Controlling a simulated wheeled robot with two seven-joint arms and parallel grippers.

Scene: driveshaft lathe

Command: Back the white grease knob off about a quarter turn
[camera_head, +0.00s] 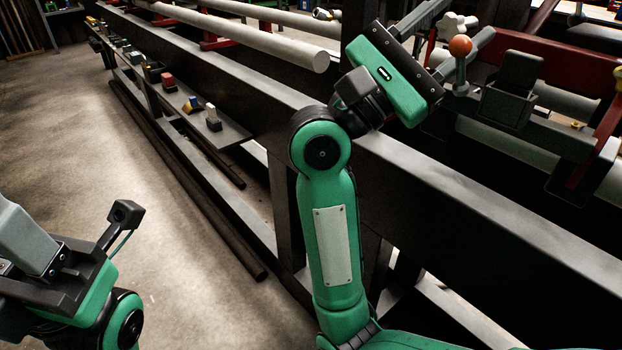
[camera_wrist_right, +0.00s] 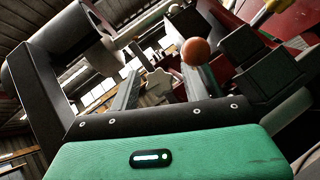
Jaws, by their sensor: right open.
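The white grease knob (camera_head: 458,24) has rounded lobes and sits at the upper right of the head view, among the machine's red and dark parts. In the right wrist view the knob (camera_wrist_right: 157,82) shows in the gap between my fingers. My right gripper (camera_head: 470,18) is open, its two grey fingers apart and pointing toward the knob. I cannot tell the remaining distance or whether a finger touches it. My left gripper (camera_head: 25,238) shows only partly at the lower left edge, with its fingertips not clearly visible.
An orange ball on a lever (camera_head: 460,46) stands close by the right fingers; the ball (camera_wrist_right: 195,51) also shows in the wrist view. A dark box-like bracket (camera_head: 510,95) is right of it. A long pale shaft (camera_head: 250,38) lies left. Small coloured items line a low shelf (camera_head: 225,136).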

